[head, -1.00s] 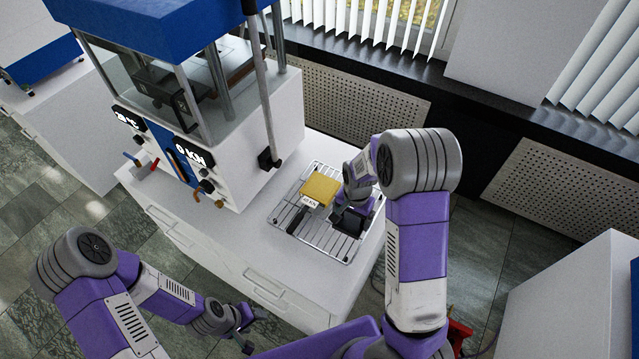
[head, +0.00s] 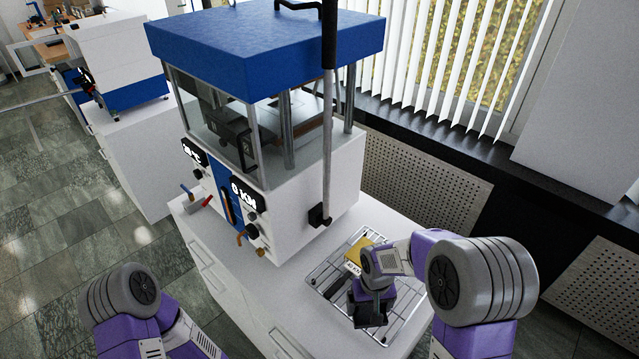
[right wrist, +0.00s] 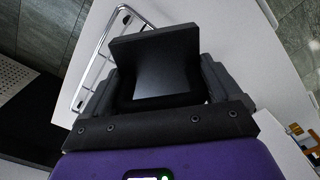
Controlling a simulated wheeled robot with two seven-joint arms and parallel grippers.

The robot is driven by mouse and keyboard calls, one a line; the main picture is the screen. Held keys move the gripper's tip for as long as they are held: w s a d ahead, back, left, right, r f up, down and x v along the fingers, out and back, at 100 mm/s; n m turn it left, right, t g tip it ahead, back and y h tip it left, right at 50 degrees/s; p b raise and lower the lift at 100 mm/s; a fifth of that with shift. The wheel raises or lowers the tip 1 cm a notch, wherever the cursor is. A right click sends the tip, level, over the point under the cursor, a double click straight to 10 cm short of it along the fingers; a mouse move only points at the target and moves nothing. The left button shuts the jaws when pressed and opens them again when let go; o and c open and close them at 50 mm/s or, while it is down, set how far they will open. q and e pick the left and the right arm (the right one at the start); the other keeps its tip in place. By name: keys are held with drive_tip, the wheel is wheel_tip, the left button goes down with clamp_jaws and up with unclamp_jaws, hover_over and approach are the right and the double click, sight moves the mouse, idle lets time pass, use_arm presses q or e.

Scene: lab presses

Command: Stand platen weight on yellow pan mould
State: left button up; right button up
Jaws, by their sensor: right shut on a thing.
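The yellow pan mould (head: 361,249) sits on a wire rack (head: 414,300) on the bench beside the press. It has a white label on its near side and is partly hidden by my right arm. My right gripper (head: 371,307) is above the near part of the rack, nearer the camera than the mould. It is shut on the platen weight, a black block with a flat face (right wrist: 160,66) that shows between the fingers in the right wrist view. Whether the weight clears the rack is hard to tell. My left gripper is outside the views.
White worktop (head: 250,285) is free in front of the press. A perforated radiator panel (head: 420,185) and window blinds are behind.

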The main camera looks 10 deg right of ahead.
drive_tip(key=shift+w+d+r, duration=0.1)
drive_tip(key=shift+w+r, duration=0.1)
drive_tip(key=shift+w, duration=0.05)
drive_tip(key=w+d+r+m+p, duration=0.1)
drive_tip(key=w+d+m+p, duration=0.1)
drive_tip(key=w+d+m, duration=0.55)
drive_tip(key=shift+s+a+f+m+b, duration=0.2)
drive_tip(key=shift+a+f+m, duration=0.15)
drive_tip(key=shift+f, duration=1.25)
drive_tip(key=shift+s+a+f+m+b, duration=0.2)
drive_tip(key=shift+a+f+m, duration=0.15)
drive_tip(key=shift+f, duration=1.3)
drive_tip(key=shift+s+a+f+m+b, duration=0.2)
drive_tip(key=shift+f+m, duration=0.25)
drive_tip(key=shift+f, duration=1.15)
drive_tip(key=shift+a, duration=0.1)
drive_tip(key=shift+f, duration=0.15)
drive_tip(key=o, duration=0.8)
drive_tip(key=shift+s, duration=0.1)
drive_tip(key=shift+o, duration=0.2)
